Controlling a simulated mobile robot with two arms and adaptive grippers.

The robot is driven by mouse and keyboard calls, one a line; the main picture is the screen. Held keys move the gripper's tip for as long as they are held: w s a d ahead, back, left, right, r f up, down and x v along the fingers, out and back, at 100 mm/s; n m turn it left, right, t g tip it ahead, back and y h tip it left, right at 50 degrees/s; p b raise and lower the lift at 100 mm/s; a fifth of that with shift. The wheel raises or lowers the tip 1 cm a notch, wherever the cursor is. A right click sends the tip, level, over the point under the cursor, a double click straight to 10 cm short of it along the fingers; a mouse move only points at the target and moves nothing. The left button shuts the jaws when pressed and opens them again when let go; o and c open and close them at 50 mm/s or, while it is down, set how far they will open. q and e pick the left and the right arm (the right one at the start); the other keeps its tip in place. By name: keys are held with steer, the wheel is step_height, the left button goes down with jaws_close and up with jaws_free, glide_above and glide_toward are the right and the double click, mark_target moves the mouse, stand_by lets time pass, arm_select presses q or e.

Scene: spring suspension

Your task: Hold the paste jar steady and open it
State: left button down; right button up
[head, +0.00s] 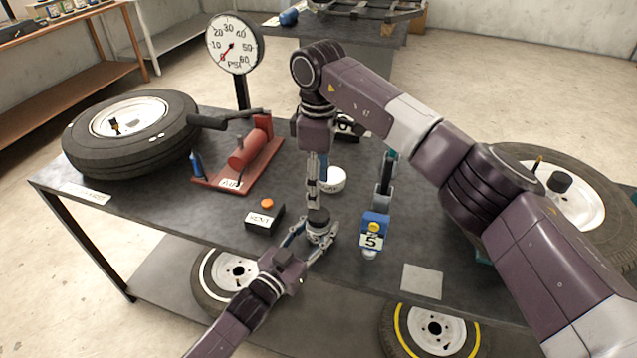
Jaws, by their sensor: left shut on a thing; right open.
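The paste jar (319,222) stands near the front edge of the grey workbench, a small pale jar with a dark lid on top. My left gripper (318,236) comes in from the lower left and is shut around the jar's body, below the lid. My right gripper (317,203) points straight down from above, its open fingers directly over the lid. I cannot tell whether its fingertips touch the lid. The fingers of my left gripper hide most of the jar's body.
A black box with an orange button (264,218) sits left of the jar. A white round item (334,180) lies behind it. A blue device marked 5 (373,236) stands right. A red pump (245,155), a pressure gauge (234,44) and a tyre (130,135) are farther left.

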mark_target(318, 214)
steer(key=shift+f+m, duration=0.1)
steer(key=shift+m, duration=0.4)
steer(key=shift+f, duration=3.9)
steer(key=shift+c, duration=0.6)
